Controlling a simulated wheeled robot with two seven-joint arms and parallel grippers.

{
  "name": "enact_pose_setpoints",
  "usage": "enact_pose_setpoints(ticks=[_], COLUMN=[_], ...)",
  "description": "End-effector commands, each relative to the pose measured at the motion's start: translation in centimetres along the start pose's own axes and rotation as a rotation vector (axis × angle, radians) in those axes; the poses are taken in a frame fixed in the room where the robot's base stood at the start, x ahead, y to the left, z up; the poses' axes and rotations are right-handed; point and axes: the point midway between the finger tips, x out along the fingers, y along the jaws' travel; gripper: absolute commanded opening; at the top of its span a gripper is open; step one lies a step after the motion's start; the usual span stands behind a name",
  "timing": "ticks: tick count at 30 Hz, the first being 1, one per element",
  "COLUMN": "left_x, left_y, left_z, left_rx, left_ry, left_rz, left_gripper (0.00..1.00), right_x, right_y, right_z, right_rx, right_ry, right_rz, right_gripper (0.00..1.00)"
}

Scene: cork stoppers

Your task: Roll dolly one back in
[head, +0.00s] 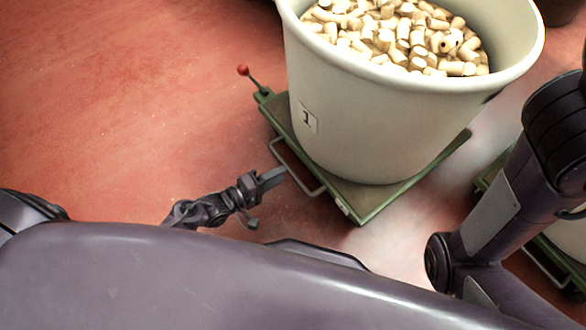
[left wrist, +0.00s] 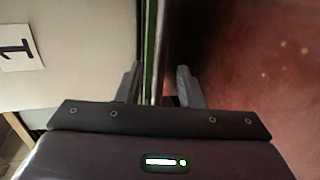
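Dolly one is a low green platform (head: 362,203) on the red floor. It carries a large pale bucket (head: 385,130) marked 1, full of cork stoppers (head: 400,35). A metal loop handle (head: 313,188) sticks out from its near left side. My left gripper (head: 280,174) is at this handle. In the left wrist view its two fingers (left wrist: 159,84) stand apart, with the handle bar (left wrist: 161,45) and the green dolly edge (left wrist: 150,40) showing between them; I see a gap on both sides. My right gripper is out of view; only part of my right arm shows.
A lever with a red knob (head: 243,70) stands at the dolly's left corner. Another green dolly (head: 487,178) with a pale container (head: 572,238) is at the right, partly hidden by my right arm. The red floor (head: 120,95) on the left is clear.

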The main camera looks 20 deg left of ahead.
Motion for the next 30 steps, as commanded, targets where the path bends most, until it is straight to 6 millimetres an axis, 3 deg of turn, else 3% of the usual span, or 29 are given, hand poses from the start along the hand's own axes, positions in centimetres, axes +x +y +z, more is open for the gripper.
enact_pose_setpoints(ticks=[3, 9, 19, 27, 30], left_x=[2.2, 4.3, 4.7, 4.7, 4.7], left_y=[-0.4, -0.2, 0.0, 0.0, 0.0], left_z=[0.0, 0.0, 0.0, 0.0, 0.0], left_rx=[0.001, 0.001, 0.001, 0.001, 0.001], left_ry=[0.000, 0.000, 0.000, 0.000, 0.000], left_rz=[0.003, 0.002, 0.000, 0.001, 0.000], left_gripper=[0.34, 0.34, 0.34, 0.00, 0.00], right_x=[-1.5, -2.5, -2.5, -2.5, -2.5], right_y=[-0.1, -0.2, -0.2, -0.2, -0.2], right_z=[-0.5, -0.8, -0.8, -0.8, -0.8], right_rx=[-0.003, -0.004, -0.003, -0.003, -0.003], right_ry=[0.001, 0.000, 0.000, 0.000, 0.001], right_rz=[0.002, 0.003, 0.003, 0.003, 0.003], right_gripper=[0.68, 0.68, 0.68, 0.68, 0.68])
